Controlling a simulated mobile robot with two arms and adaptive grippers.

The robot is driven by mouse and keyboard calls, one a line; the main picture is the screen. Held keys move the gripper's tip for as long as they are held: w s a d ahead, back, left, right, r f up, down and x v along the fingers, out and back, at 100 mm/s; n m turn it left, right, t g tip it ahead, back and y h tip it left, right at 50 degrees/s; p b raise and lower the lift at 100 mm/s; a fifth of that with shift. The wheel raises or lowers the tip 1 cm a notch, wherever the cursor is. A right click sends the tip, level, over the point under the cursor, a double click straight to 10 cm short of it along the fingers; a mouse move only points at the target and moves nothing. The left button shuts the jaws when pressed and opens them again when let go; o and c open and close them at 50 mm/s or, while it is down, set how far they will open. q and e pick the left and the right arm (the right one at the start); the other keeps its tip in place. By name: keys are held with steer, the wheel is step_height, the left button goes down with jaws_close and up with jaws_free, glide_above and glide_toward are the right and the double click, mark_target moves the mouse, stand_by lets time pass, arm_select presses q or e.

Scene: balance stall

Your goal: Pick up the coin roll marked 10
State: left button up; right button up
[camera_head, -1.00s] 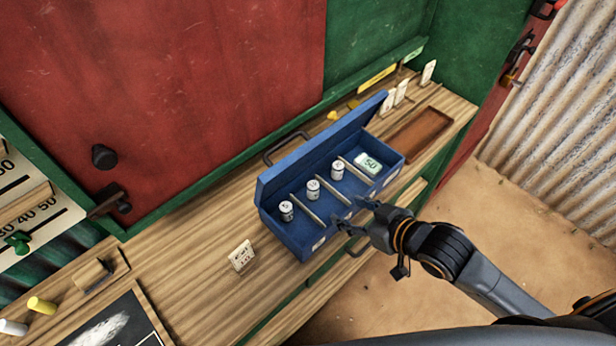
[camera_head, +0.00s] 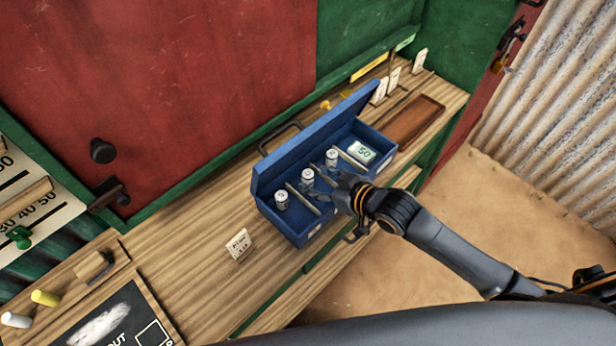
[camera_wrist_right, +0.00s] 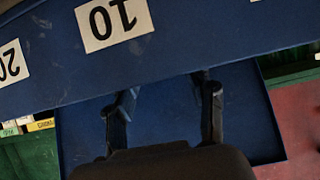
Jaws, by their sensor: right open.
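A blue cash box (camera_head: 290,229) stands open on the wooden counter, split by thin dividers. Three pale coin rolls stand upright in separate compartments: a left roll (camera_head: 281,201), a middle roll (camera_head: 307,176) and a right roll (camera_head: 331,157). Their markings are too small to read. My right gripper (camera_head: 322,185) is open over the front of the box, close to the middle roll and apparently empty. In the right wrist view its two fingers (camera_wrist_right: 165,88) are spread below an upside-down "10" label (camera_wrist_right: 114,22) on blue box wall. No roll shows there. My left gripper is out of view.
A green-and-white "50" bundle (camera_head: 361,152) lies in the box's right compartment. The raised lid (camera_head: 318,133) stands behind the rolls. A "20" label (camera_wrist_right: 11,61) shows beside the "10". A small card (camera_head: 239,245) and brown tray (camera_head: 413,119) flank the box on the counter.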

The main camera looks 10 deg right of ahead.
mark_target(311, 176)
steer(key=p+x, duration=0.1)
steer(key=x, duration=0.4)
steer(key=shift+w+d, duration=0.15)
steer(key=shift+d, duration=0.05)
steer(key=shift+r, duration=0.1)
jaws_close()
